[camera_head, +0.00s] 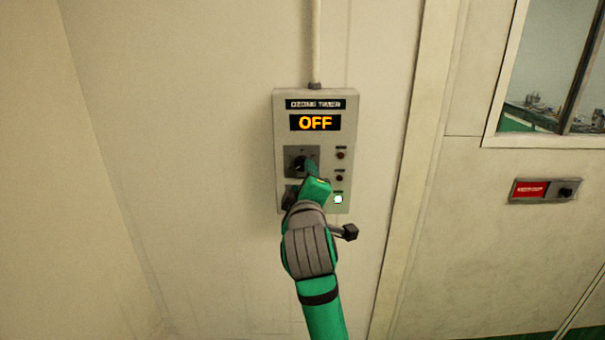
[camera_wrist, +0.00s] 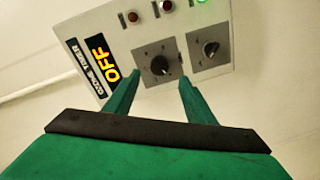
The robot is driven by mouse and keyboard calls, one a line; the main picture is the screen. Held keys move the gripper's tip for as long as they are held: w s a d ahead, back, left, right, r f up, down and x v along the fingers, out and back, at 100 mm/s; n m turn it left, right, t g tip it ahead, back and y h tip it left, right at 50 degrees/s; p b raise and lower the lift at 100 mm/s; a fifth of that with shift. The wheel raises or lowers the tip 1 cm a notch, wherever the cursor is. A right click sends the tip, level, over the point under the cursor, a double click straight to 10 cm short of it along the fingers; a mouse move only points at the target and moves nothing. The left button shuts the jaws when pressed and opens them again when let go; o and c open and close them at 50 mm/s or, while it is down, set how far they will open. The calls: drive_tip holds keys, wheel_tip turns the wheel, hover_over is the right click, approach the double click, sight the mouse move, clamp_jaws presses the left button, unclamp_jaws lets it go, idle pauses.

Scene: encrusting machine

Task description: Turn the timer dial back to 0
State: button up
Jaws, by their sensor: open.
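The ozone timer box (camera_head: 345,105) is a light grey panel on the wall, with an orange "OFF" display (camera_head: 315,122). Its dial (camera_head: 297,163) is a black knob on a dark square plate, partly hidden by my gripper in the head view. In the wrist view the dial (camera_wrist: 160,66) shows between and just beyond the green fingertips. My gripper (camera_wrist: 157,80) is open, one finger on each side of the dial; I cannot tell whether they touch it. My gripper (camera_head: 308,168) is in front of the panel in the head view. The dial's exact pointer setting is too small to read.
A second black knob (camera_wrist: 210,48) sits on its own plate beside the dial. A green lamp (camera_head: 338,199) is lit below two dark lamps. A conduit (camera_head: 316,45) runs up from the box. A red-labelled switch box (camera_head: 541,190) is on the right.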

drive_tip(key=shift+s+r, duration=0.1)
drive_tip(key=shift+s, duration=1.9)
